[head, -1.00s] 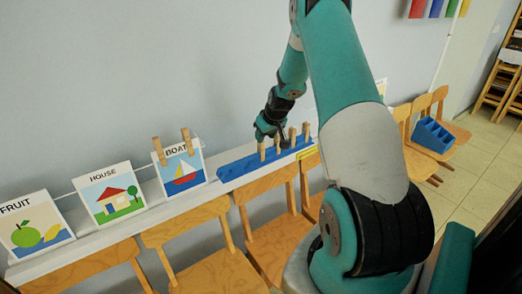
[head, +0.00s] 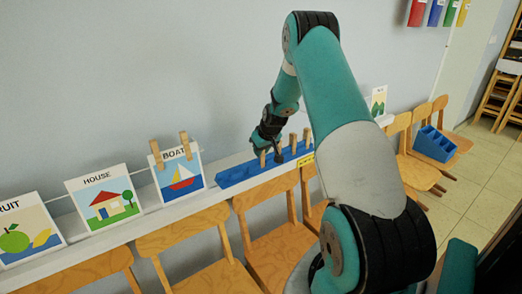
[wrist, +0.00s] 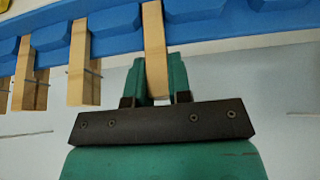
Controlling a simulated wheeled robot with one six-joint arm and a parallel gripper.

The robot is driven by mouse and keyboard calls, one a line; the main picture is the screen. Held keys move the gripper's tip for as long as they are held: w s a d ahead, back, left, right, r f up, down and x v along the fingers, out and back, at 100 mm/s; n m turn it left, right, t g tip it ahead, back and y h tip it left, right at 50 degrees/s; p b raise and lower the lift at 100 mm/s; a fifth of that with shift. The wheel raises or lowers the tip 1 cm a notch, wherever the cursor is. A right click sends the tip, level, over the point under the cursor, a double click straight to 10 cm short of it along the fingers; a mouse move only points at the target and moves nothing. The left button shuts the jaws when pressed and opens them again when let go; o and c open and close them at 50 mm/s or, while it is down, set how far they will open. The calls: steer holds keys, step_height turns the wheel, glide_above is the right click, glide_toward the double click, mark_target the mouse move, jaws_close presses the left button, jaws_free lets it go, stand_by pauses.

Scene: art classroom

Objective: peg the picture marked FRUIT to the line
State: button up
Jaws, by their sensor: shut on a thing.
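The FRUIT picture (head: 22,238), with a green apple and yellow lemon, is at the far left of the head view, partly cut off by the edge. No peg shows on its top. The thin line (head: 136,172) runs past the pictures. The blue rack (head: 235,176) holds a row of wooden pegs. My gripper (head: 268,148) is low at the rack. In the wrist view its green fingers (wrist: 157,82) are shut on the end peg (wrist: 154,45), which still appears to stand in the rack.
The HOUSE picture (head: 104,200) and the BOAT picture (head: 178,180) stand on the white ledge (head: 100,240); BOAT has two pegs on top. Wooden chairs (head: 195,235) line the front. A blue bin (head: 433,143) sits on a chair at right. Another picture (head: 378,102) is farther along.

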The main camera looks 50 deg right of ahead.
steer(key=shift+r, duration=0.1)
steer(key=shift+r+p, duration=1.85)
steer(key=shift+r, duration=1.2)
steer(key=shift+s+a+r, duration=0.15)
steer(key=shift+s+a, duration=0.05)
steer(key=shift+s, duration=0.6)
steer(key=shift+s+a+r, duration=0.15)
steer(key=shift+s+a, duration=0.05)
steer(key=shift+s, duration=0.6)
steer(key=shift+s+a+r, duration=0.15)
steer(key=shift+s+a, duration=0.05)
steer(key=shift+s, duration=0.6)
